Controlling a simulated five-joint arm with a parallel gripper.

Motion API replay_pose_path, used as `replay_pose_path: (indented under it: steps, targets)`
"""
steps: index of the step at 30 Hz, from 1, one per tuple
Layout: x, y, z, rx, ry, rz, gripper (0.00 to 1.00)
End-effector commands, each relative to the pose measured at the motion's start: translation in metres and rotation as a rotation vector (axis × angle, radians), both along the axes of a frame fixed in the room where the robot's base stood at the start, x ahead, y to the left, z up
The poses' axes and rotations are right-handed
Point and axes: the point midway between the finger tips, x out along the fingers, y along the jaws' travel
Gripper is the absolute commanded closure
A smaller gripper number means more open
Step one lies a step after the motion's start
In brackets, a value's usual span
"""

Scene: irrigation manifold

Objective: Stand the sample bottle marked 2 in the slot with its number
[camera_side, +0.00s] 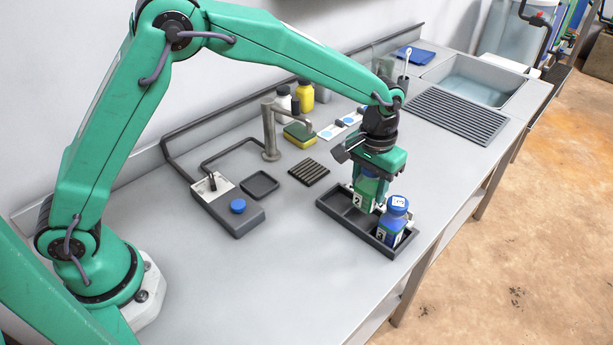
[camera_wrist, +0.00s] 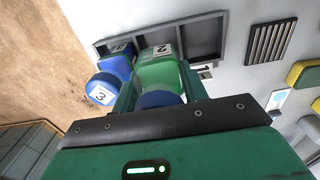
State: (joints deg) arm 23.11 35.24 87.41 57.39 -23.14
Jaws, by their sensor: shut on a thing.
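The sample bottle marked 2 (camera_side: 365,194) is green with a white label, and it also shows in the wrist view (camera_wrist: 158,73) with a blue cap. My gripper (camera_side: 371,184) is shut on it, one finger on each side. The bottle is upright at the middle slot of the dark tray (camera_side: 336,213), beside the blue bottle marked 3 (camera_side: 393,222). I cannot tell whether its base touches the tray floor. The bottle marked 3 stands in the slot at the tray's near right end. The far left slot is empty. The slot numbers are mostly hidden.
A ribbed dark pad (camera_side: 309,172), a small dark dish (camera_side: 260,184) and a tap (camera_side: 270,135) lie behind. The tray is close to the bench's front edge.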

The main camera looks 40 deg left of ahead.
Motion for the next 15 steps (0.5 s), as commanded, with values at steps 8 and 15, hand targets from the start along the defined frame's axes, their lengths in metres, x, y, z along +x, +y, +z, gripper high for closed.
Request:
replay_pose_path:
  steps: [8,15]
  targets:
    - [0.001,0.0,-0.014,-0.001,-0.002,0.0,0.87]
    - [0.0,0.0,-0.027,0.001,0.001,0.0,0.87]
